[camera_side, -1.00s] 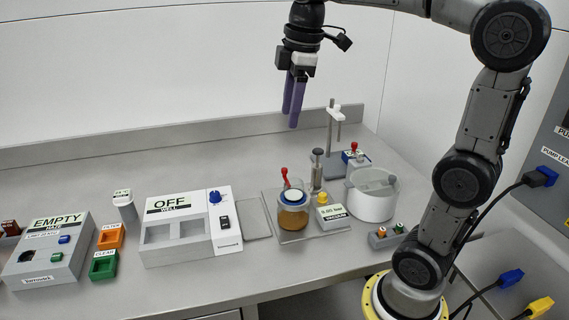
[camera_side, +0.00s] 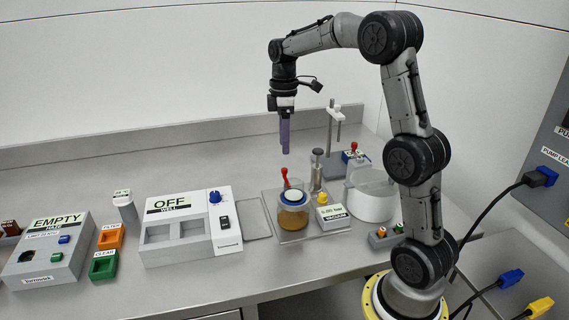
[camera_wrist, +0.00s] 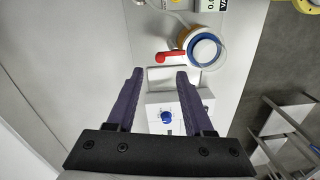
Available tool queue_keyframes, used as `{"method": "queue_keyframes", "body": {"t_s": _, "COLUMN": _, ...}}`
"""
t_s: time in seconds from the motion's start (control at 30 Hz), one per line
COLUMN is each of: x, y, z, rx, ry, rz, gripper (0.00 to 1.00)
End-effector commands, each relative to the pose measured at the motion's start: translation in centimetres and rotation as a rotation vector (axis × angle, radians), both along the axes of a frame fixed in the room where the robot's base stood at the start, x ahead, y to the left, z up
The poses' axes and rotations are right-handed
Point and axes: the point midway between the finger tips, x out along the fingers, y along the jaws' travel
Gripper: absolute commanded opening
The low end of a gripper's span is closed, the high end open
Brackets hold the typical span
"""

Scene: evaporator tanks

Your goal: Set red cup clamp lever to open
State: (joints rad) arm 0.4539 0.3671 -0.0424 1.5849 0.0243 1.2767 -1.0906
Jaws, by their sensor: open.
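The red lever (camera_side: 285,176) stands up at the back left of a cup with a blue ring and white lid (camera_side: 293,197) and brown contents. In the wrist view the red lever (camera_wrist: 166,56) lies just beyond the fingertips, beside the blue and white cup top (camera_wrist: 204,50). A second red-topped part (camera_side: 353,147) stands farther back right near the white pot; I cannot tell its role. My gripper (camera_side: 285,151) points down in the air above the lever, its purple fingers apart in the wrist view (camera_wrist: 160,73). It is empty and touches nothing.
The white OFF box (camera_side: 190,225) with a blue knob (camera_side: 215,196) is left of the cup. A vacuum display box (camera_side: 333,216), a grey post (camera_side: 316,170) and a white pot (camera_side: 372,203) stand to its right. The bench between the OFF box and back ledge is clear.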

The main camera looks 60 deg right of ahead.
Motion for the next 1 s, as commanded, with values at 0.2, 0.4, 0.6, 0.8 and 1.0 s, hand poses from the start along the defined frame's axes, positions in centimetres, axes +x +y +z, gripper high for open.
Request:
{"method": "queue_keyframes", "body": {"t_s": 0.2, "x": -0.2, "y": 0.2, "z": -4.2, "rx": 0.001, "ry": 0.003, "rz": 0.000, "gripper": 0.52}}
{"method": "queue_keyframes", "body": {"t_s": 0.4, "x": -0.2, "y": 0.3, "z": -6.4, "rx": 0.002, "ry": 0.003, "rz": 0.000, "gripper": 0.52}}
{"method": "queue_keyframes", "body": {"t_s": 0.6, "x": -0.2, "y": 0.3, "z": -7.1, "rx": 0.000, "ry": 0.000, "rz": 0.000, "gripper": 0.52}}
{"method": "queue_keyframes", "body": {"t_s": 0.8, "x": -0.2, "y": 0.3, "z": -7.1, "rx": 0.000, "ry": 0.000, "rz": 0.000, "gripper": 0.52}}
{"method": "queue_keyframes", "body": {"t_s": 1.0, "x": -0.2, "y": 0.3, "z": -7.1, "rx": 0.000, "ry": 0.000, "rz": 0.000, "gripper": 0.18}}
